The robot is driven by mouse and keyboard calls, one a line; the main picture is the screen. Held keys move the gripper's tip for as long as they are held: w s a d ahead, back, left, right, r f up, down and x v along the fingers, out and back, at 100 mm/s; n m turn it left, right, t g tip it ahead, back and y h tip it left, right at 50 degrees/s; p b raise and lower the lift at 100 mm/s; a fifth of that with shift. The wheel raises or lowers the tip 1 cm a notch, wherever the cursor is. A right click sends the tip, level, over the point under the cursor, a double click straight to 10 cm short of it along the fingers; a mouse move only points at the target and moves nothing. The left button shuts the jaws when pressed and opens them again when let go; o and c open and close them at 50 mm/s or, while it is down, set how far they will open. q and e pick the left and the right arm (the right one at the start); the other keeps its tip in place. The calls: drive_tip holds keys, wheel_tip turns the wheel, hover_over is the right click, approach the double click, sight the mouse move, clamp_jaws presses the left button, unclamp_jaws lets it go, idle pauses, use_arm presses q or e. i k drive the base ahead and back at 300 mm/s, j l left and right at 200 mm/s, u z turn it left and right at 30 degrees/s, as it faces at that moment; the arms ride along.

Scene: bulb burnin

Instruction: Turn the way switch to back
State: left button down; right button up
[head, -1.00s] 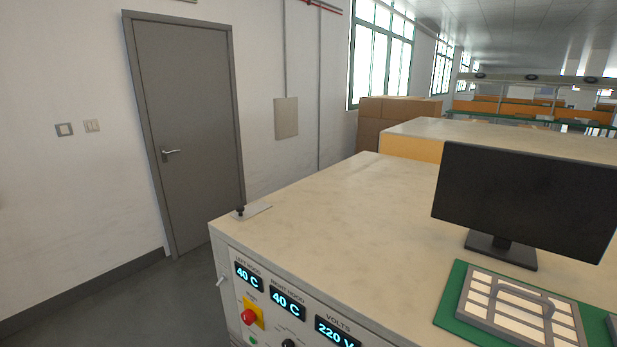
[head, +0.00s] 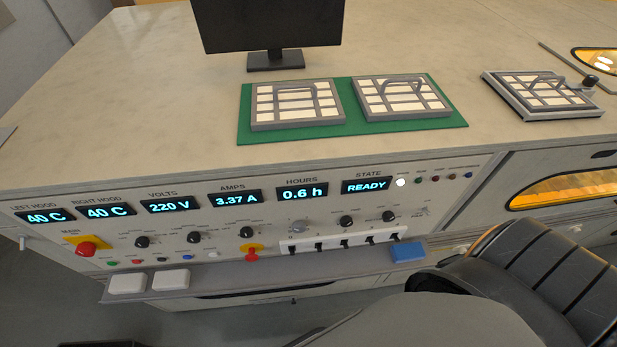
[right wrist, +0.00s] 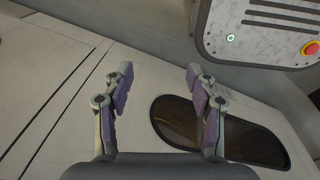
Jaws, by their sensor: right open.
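The control panel (head: 270,222) spans the front of the bench in the head view, with lit displays, black knobs, a grey knob (head: 299,226) and a row of black levers on a white strip (head: 345,241). The labels are too small to tell which control is the way switch. My right gripper (right wrist: 160,82) is open and empty in the right wrist view, away from any control, facing a pale surface with a dark rounded window (right wrist: 215,132). Neither gripper shows in the head view.
A monitor (head: 268,22) and a green mat (head: 350,130) with two gridded trays stand on the bench. A shelf (head: 225,277) juts out below the panel, with a blue block (head: 408,252). A dark ribbed form (head: 520,255) covers the lower right. A red button (right wrist: 311,48) shows in the right wrist view.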

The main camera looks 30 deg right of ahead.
sight(346, 221)
drive_tip(key=l+z, duration=0.15)
drive_tip(key=z, duration=1.05)
drive_tip(key=i+j, duration=0.05)
